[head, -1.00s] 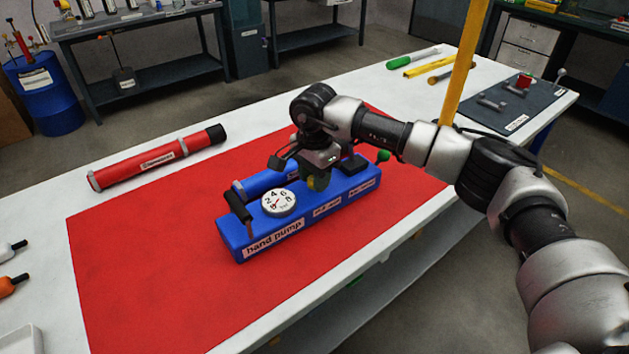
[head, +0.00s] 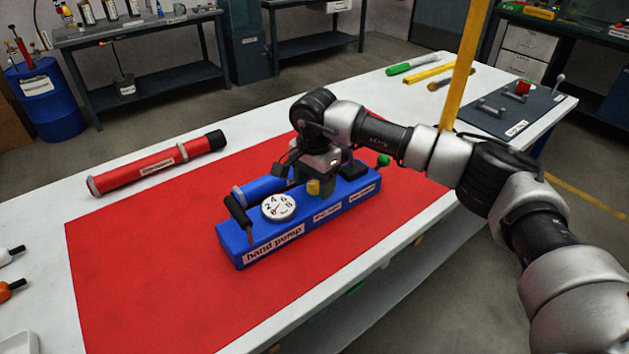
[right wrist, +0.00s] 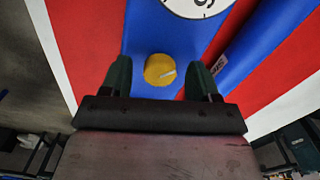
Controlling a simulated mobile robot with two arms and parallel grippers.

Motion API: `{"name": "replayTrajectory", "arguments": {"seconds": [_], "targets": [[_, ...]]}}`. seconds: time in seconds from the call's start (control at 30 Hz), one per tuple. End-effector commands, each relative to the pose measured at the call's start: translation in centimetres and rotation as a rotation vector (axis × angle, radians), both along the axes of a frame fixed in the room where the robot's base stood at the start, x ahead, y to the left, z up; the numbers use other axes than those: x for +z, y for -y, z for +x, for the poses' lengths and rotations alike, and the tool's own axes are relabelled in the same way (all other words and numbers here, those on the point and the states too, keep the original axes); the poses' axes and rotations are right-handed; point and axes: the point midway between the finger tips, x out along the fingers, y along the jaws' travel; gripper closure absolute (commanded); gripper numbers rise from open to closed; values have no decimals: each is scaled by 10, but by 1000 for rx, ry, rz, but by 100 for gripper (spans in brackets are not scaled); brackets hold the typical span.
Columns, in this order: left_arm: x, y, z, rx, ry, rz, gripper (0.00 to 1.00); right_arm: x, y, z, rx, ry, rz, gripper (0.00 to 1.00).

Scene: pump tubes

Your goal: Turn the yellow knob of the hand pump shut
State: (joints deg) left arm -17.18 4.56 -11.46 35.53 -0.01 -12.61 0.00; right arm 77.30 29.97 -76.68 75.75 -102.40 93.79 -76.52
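The blue hand pump (head: 340,205) lies on the red mat, with a round gauge (head: 278,207) and a black handle (head: 236,211) at its left end. The yellow knob (head: 313,187) sits on its top, partly covered by my right gripper (head: 320,174). In the right wrist view the knob (right wrist: 158,70) shows a light line slanting to the upper right. The two dark fingers of my right gripper (right wrist: 159,64) stand on either side of it, with a visible gap at each side. My left gripper is not in view.
A green ball (head: 384,160) sticks up at the pump's far right end. A red cylinder (head: 158,166) lies at the left, and a yellow post (head: 463,70) stands behind my right arm. The front of the red mat (head: 170,290) is clear.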

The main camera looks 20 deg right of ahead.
Motion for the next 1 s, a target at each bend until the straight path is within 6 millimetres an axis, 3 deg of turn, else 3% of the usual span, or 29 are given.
{"name": "replayTrajectory", "arguments": {"seconds": [0.27,0.7,1.0], "targets": [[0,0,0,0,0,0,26,4,0,0,-1,0,0,39],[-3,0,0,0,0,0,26,83,0,0,0,2,0,39],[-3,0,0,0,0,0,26,107,0,0,0,-1,0,39]]}}
